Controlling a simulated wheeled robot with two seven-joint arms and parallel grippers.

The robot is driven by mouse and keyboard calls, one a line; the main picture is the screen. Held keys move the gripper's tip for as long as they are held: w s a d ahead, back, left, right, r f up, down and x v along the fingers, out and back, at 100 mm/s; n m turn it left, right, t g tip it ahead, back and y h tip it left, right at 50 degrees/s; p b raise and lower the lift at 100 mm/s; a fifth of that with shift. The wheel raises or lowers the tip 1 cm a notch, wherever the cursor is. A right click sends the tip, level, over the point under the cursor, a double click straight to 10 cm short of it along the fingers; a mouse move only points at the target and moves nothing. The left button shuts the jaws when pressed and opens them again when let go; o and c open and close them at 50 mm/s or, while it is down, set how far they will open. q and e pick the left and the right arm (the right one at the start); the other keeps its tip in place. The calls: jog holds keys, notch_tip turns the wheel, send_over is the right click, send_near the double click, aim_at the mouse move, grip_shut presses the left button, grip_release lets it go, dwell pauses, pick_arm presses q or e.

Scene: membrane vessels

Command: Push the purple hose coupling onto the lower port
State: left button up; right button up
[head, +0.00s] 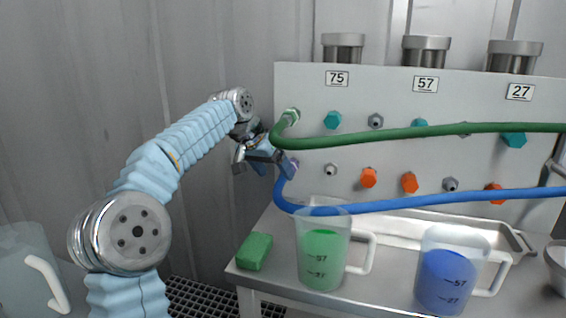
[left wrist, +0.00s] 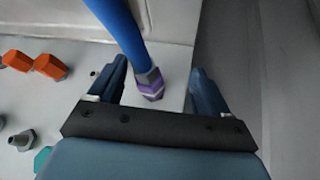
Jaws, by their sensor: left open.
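The purple hose coupling (left wrist: 150,86) sits on the end of the blue hose (left wrist: 124,32) in the left wrist view. It shows between the two fingers of my left gripper (left wrist: 158,70), with a gap on each side. In the head view the coupling (head: 293,164) is a small purple patch at the left end of the panel's lower row of ports. My left gripper (head: 281,162) is there, open, its fingers partly covering it. The port behind the coupling is hidden, and I cannot tell how far the coupling is on it. My right gripper is not in view.
A green hose (head: 400,138) crosses the panel (head: 300,88) just above my left gripper, ending at an upper fitting. Orange caps (head: 369,178) and bare ports line the lower row. Below stand a green jug (head: 322,262), a blue jug (head: 446,280) and a green sponge (head: 255,251).

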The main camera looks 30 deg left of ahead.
pick_arm(q)
jog(key=w, duration=0.2)
jog(key=w+d+p, duration=0.1)
jog(key=shift+w+f, duration=0.1)
jog(key=shift+w, duration=0.3)
jog(key=shift+w+f, duration=0.2)
jog(key=shift+f, duration=0.25)
jog(key=shift+d, duration=0.1)
jog(key=c, duration=1.4)
jog(key=shift+s+f+b, duration=0.1)
jog(key=shift+s+b, duration=0.4)
jog(key=shift+b, duration=0.15)
grip_shut()
jog(key=shift+s+d+b, duration=0.2)
jog(key=shift+s+b, duration=0.4)
jog(key=shift+s, duration=0.15)
jog(key=shift+s+d+b, duration=0.2)
jog(key=shift+s+b, duration=0.4)
jog(key=shift+s, duration=0.1)
jog(key=shift+s+d+b, duration=0.2)
jog(key=shift+s+b, duration=0.4)
jog(key=shift+s, duration=0.15)
